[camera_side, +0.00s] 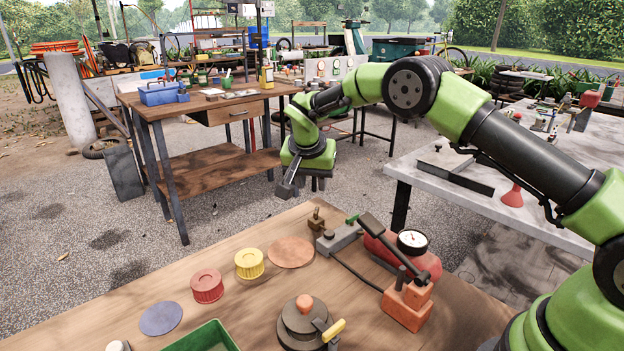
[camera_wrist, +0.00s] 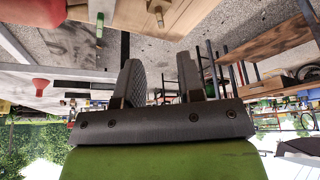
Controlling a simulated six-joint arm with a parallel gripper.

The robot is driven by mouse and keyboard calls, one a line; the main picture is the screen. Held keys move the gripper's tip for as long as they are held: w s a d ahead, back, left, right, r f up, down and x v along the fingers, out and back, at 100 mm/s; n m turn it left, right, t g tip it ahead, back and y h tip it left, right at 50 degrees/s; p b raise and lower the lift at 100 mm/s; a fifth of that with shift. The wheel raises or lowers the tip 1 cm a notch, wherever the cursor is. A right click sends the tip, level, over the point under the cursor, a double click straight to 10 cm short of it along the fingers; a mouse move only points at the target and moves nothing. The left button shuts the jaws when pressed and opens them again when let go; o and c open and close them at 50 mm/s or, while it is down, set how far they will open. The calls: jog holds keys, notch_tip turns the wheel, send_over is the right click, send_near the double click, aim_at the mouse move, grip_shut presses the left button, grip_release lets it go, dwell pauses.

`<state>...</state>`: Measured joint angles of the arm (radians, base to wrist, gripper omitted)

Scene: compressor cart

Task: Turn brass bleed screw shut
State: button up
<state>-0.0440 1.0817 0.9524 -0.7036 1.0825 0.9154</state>
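The brass bleed screw (camera_side: 316,220) is a small brass fitting with a crosswise head, at the far edge of the wooden workbench (camera_side: 215,262). It also shows at the top of the wrist view (camera_wrist: 157,8). My gripper (camera_side: 302,185) hangs in the air above and slightly left of the screw in the side view, apart from it. In the wrist view my gripper (camera_wrist: 160,72) has its two grey fingers spread with an empty gap between them. How far the screw is turned cannot be told.
Right of the screw stand a grey block with a green knob (camera_side: 340,236), a red tank with a gauge (camera_side: 412,242) and an orange block with a lever (camera_side: 407,303). Yellow (camera_side: 249,264) and red caps (camera_side: 207,286) stand to the left. Air around my gripper is clear.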

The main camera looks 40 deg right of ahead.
aim_at(316, 210)
jog(key=shift+o, duration=0.5)
jog(key=shift+s+d+n, duration=0.15)
jog(key=shift+d+n, duration=0.1)
jog(key=shift+n, duration=0.35)
jog(key=d+f+n, duration=0.1)
jog(key=f, duration=0.2)
jog(key=w+f+n+t, duration=0.1)
jog(key=f, duration=0.2)
jog(key=w+d+f+n+y, duration=0.1)
jog(key=f, duration=0.2)
jog(key=shift+w+d+f, duration=0.1)
jog(key=shift+w+d, duration=0.1)
jog(key=shift+d, duration=0.15)
jog(key=shift+c, duration=0.5)
